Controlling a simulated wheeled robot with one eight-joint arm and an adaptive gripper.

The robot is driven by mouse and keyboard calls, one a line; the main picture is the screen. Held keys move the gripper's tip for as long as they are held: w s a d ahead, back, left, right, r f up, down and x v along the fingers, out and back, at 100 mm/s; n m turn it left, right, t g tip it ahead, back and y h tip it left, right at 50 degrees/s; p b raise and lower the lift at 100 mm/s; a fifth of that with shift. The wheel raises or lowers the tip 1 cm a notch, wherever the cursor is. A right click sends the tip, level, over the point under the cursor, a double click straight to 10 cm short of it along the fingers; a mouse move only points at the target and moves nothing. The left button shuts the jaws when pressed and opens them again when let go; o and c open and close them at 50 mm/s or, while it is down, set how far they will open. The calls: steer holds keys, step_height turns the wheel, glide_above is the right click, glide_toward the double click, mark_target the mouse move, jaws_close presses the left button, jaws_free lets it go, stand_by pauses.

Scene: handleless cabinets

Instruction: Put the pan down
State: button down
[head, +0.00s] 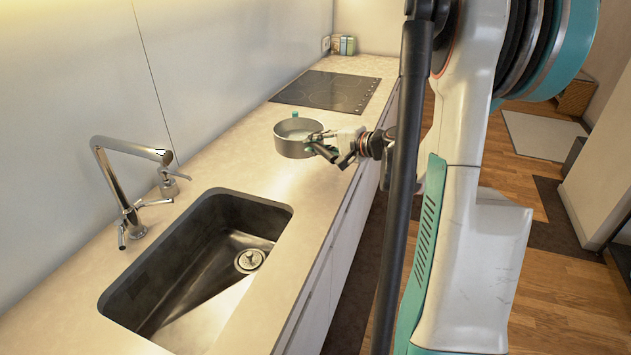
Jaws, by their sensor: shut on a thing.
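The pan (292,147) is a round grey metal vessel, seen in the head view over the counter between the sink and the cooktop. My gripper (318,143) is at the pan's right side, shut on it. The pan looks upright. I cannot tell whether its base touches the counter or hangs just above it. A small teal part shows at the pan's far rim. The gripper's fingers cover part of the pan's right side.
The light counter (225,160) is clear around the pan. A black cooktop (328,91) lies behind it. The sink (215,262) and chrome faucet (128,185) are in front, to the left. Small boxes (343,45) stand at the far end. Wooden floor (560,290) lies to the right.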

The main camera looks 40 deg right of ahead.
step_height(320, 180, down, 12)
steer(key=b, duration=0.4)
steer(key=shift+r, duration=0.15)
steer(key=c, duration=1.5)
jaws_free()
steer(key=shift+o, duration=0.2)
steer(key=p+v, duration=0.3)
steer(key=v, duration=0.9)
steer(key=shift+r, duration=0.1)
